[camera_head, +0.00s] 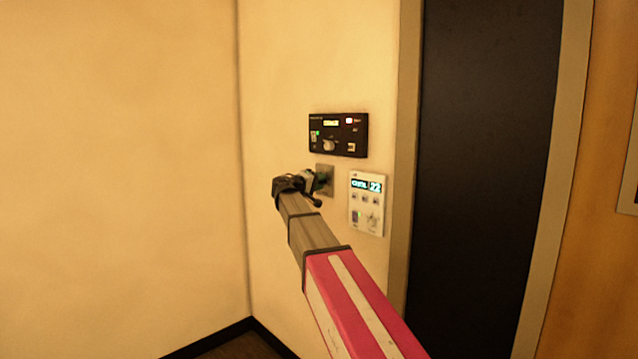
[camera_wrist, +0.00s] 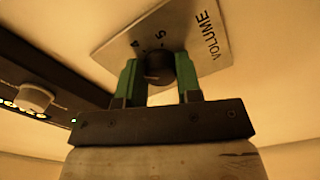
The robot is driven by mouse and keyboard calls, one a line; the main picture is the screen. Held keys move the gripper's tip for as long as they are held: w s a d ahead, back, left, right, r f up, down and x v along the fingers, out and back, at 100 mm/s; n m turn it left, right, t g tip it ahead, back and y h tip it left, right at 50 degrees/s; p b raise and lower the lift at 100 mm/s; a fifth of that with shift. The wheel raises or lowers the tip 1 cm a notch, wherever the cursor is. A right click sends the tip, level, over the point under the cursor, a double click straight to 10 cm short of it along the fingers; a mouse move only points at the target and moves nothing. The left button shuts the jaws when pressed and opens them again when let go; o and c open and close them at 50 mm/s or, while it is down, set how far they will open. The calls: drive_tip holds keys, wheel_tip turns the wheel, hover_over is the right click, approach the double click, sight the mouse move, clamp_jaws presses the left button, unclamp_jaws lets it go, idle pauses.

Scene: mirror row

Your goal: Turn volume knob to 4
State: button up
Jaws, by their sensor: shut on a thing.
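The volume knob (camera_wrist: 159,68) is a dark round knob on a metal plate (camera_wrist: 206,38) marked "VOLUME" in the wrist view. A "5" and another mark that I cannot read surely show on the plate beside the knob. My gripper (camera_wrist: 160,75) has its two green fingers on either side of the knob, shut on it. In the head view my gripper (camera_head: 309,181) reaches the small grey plate (camera_head: 325,180) on the wall, and hides most of the knob there. The knob's pointer setting is not clear.
A black panel (camera_head: 338,135) with a display and a pale knob is mounted just above; its pale knob (camera_wrist: 36,97) shows at left in the wrist view. A white panel (camera_head: 367,204) reading "22" is at lower right. A dark door (camera_head: 488,150) stands further right.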

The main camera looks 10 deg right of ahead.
drive_tip(key=m, duration=0.6)
drive_tip(key=shift+f+m, duration=0.15)
drive_tip(key=shift+m, duration=0.25)
idle(0.4)
drive_tip(key=o, duration=0.9)
drive_tip(key=shift+o, duration=0.2)
drive_tip(key=shift+a, duration=0.2)
drive_tip(key=v, duration=1)
drive_tip(key=shift+s+a, duration=0.2)
